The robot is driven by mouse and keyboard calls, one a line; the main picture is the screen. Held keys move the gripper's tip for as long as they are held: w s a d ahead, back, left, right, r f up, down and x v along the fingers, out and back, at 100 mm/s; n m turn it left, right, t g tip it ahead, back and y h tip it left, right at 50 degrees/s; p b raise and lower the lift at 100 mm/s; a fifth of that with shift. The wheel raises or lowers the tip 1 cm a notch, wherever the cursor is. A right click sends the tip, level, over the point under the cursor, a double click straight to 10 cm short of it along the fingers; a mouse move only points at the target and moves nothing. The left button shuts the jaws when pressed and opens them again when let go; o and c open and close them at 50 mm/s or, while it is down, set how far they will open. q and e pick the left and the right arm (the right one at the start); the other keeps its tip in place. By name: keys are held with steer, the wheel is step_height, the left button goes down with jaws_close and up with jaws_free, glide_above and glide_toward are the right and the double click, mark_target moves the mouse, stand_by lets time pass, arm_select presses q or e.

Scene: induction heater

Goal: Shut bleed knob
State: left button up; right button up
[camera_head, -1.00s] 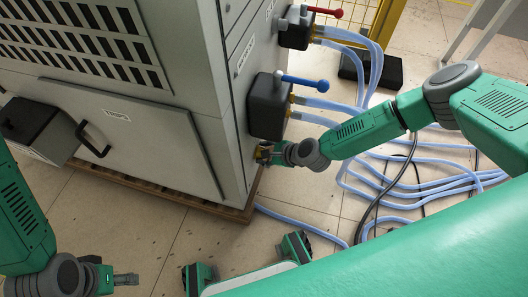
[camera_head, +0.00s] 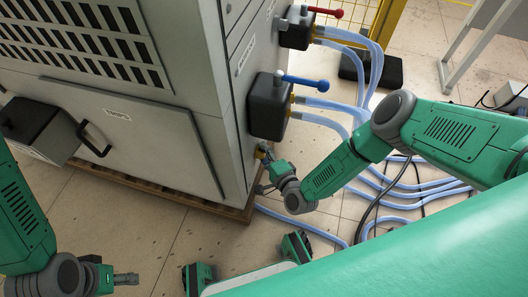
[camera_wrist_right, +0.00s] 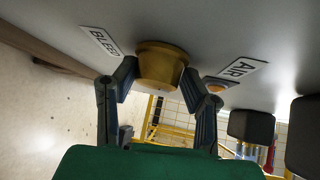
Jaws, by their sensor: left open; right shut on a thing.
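The brass bleed knob (camera_wrist_right: 161,63) sticks out from the grey cabinet wall in the right wrist view, beside the label BLEED (camera_wrist_right: 101,41). My right gripper (camera_wrist_right: 159,83) has one finger on each side of the knob and is shut on it. In the head view, my right gripper (camera_head: 266,165) is at the cabinet's lower right side, below the black box with the blue-handled valve (camera_head: 301,81); the knob is small and partly hidden there. My left gripper (camera_head: 126,279) is open and empty at the lower left, away from the cabinet.
A label AIR (camera_wrist_right: 242,67) and a small fitting are right of the knob. Several blue hoses (camera_head: 405,190) and black cables lie on the tiled floor to the right. The cabinet stands on a wooden pallet (camera_head: 160,195). A red-handled valve (camera_head: 325,12) is higher up.

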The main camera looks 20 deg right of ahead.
steer(key=n+t, duration=0.3)
steer(key=shift+s+a+f+y, duration=0.3)
steer(key=shift+s+a+f, duration=0.1)
steer(key=shift+n+t+y, duration=0.4)
steer(key=shift+n+t, duration=0.5)
steer(key=shift+n, duration=0.7)
steer(key=o, duration=1.1)
steer(key=shift+f, duration=0.1)
steer(key=shift+c, duration=0.2)
steer(key=shift+w+d, duration=0.1)
steer(key=shift+w+r+t, duration=0.15)
steer(key=shift+r+t, duration=0.1)
steer(key=shift+t, duration=0.05)
steer(key=shift+r, duration=0.1)
